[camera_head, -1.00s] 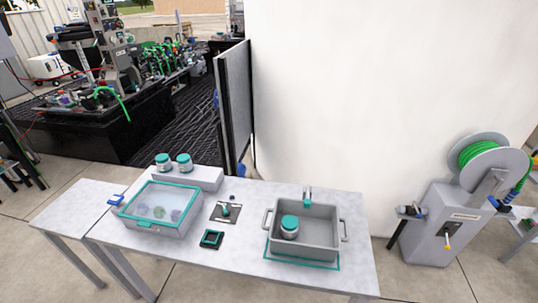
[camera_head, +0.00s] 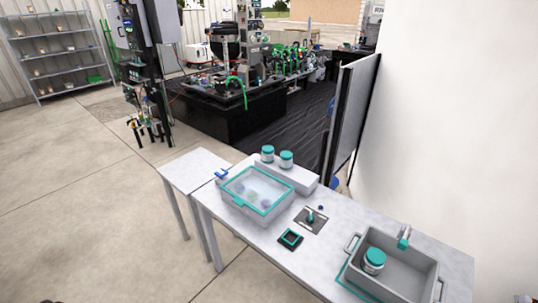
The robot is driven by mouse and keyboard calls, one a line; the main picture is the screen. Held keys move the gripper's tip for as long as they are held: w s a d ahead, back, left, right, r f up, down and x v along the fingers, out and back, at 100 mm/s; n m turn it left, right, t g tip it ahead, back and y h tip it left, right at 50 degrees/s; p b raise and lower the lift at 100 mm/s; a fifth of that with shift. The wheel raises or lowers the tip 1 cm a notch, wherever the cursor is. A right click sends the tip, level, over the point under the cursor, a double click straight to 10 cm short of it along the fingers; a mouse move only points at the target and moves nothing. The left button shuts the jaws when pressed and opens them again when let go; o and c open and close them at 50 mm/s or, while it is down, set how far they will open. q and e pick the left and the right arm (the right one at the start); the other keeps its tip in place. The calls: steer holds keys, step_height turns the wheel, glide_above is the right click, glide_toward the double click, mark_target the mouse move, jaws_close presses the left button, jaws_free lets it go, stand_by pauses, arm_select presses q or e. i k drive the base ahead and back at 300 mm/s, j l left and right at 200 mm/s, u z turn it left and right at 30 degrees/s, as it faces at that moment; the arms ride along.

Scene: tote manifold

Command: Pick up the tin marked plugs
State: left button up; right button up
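Three white tins with teal lids are in view. Two of them, a left tin (camera_head: 267,154) and a right tin (camera_head: 286,159), stand upright side by side on a grey raised block (camera_head: 300,178) at the back of the table. The third tin (camera_head: 373,261) stands upright inside a grey open tote (camera_head: 427,272) at the right. The markings on the tins are too small to read, so I cannot tell which one says plugs. Neither of my grippers shows in this view.
The table (camera_head: 280,258) also carries a teal-rimmed, clear-lidded box (camera_head: 257,190), a small black-and-teal square tray (camera_head: 290,239) and a dark plate with a teal knob (camera_head: 311,218). A grey partition (camera_head: 352,115) stands behind. Open floor (camera_head: 80,210) lies to the left.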

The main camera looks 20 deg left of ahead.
mark_target(267, 159)
steer(key=k+j+u, duration=0.1)
steer(key=u, duration=0.75)
